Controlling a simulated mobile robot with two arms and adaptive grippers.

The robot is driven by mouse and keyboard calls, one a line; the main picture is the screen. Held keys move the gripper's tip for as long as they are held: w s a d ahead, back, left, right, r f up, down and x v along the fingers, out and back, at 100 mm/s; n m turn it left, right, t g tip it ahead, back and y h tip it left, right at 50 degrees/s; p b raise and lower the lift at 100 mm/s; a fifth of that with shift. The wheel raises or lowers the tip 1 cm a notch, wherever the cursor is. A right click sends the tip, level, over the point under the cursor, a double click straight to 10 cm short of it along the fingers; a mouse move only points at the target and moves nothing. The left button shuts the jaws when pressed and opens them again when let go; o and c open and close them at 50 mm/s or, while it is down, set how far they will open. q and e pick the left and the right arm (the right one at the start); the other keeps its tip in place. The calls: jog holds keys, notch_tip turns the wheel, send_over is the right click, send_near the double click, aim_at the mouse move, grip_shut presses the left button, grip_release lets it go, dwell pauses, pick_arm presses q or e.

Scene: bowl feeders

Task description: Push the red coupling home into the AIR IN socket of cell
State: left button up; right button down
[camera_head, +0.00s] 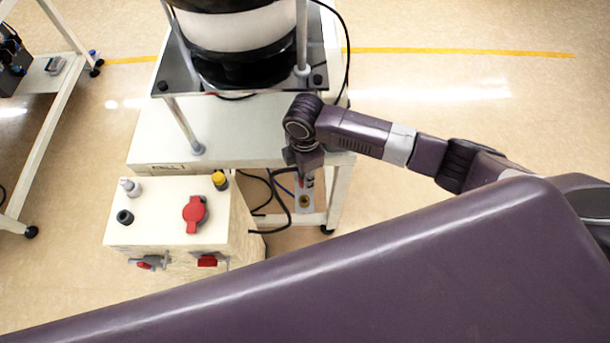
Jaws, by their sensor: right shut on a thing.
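My right gripper (305,174) points down just off the right front edge of the cell's white bench (240,137). It is shut on the red coupling (309,180), of which only a small red part shows; the fingers hide the rest. I cannot tell whether the coupling touches the ring. My left gripper is out of view.
A cream box (158,222) with a red rotary switch (195,212) and small fittings stands left of the gripper. Black and blue hoses (272,194) hang between box and plate. The bowl feeder (240,40) stands behind on posts. Open floor lies to the right.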

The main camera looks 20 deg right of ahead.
jog(key=shift+s+a+f+n, duration=0.1)
jog(key=shift+s+f+n, duration=0.05)
jog(key=shift+f+n, duration=0.2)
notch_tip(320, 180, down, 5)
jog(key=b, duration=0.6)
jog(key=shift+f, duration=0.15)
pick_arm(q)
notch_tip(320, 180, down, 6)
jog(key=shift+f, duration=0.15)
pick_arm(e)
jog(key=shift+f, duration=0.8)
pick_arm(q)
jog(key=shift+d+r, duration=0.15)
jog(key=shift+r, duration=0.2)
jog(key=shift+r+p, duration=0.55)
jog(key=shift+p, duration=0.15)
pick_arm(e)
jog(key=shift+f, duration=0.2)
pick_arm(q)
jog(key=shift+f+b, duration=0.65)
pick_arm(e)
jog(key=shift+f, duration=1.25)
jog(key=c, duration=1.6)
grip_release()
jog(key=shift+o, duration=0.4)
